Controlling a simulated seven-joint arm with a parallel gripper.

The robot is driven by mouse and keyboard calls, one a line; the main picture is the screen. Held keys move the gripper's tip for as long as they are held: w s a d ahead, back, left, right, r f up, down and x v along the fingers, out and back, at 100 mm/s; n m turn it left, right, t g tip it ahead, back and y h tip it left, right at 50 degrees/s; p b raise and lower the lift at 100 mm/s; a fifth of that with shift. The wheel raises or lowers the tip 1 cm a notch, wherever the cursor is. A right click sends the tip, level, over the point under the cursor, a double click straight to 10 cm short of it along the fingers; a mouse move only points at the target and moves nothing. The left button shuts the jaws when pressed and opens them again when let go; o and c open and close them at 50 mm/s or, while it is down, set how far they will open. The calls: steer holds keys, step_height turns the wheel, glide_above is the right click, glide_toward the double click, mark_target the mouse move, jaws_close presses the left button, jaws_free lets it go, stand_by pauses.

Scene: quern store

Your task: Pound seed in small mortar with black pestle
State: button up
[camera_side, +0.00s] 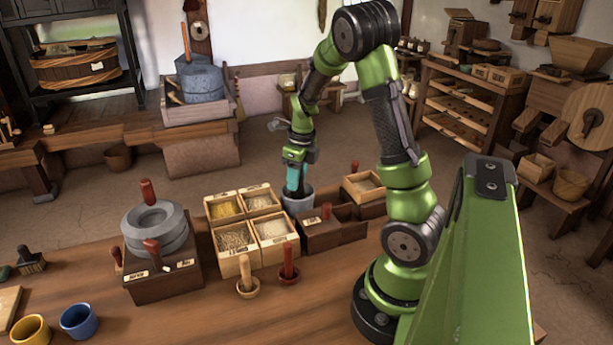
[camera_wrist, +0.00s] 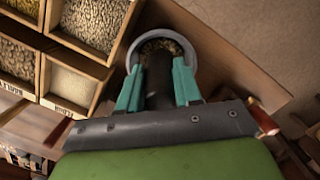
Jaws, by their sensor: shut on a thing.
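My gripper (camera_wrist: 158,90) is shut on the black pestle (camera_wrist: 159,72), with a teal finger on each side of it. The pestle points down into the small grey mortar (camera_wrist: 135,52), and its lower end is inside the rim. Brownish seed (camera_wrist: 160,45) shows in the mortar beyond the pestle. In the side view the mortar (camera_side: 298,203) stands on the table just right of the seed boxes, with my gripper (camera_side: 296,180) directly above it. The pestle is mostly hidden there by the fingers. I cannot tell whether its tip touches the mortar floor.
Wooden boxes of seed and grain (camera_side: 236,240) stand close left of the mortar. A dark wooden box with a red handle (camera_side: 330,228) stands close right. A stone quern (camera_side: 155,228) is farther left. Small red and tan stampers (camera_side: 288,268) stand in front. The front table middle is clear.

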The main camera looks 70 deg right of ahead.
steer(key=shift+f, duration=0.85)
steer(key=shift+f, duration=0.25)
steer(key=shift+r, duration=2.4)
steer(key=shift+f, duration=2.15)
steer(key=shift+f, duration=0.25)
steer(key=shift+r, duration=2.45)
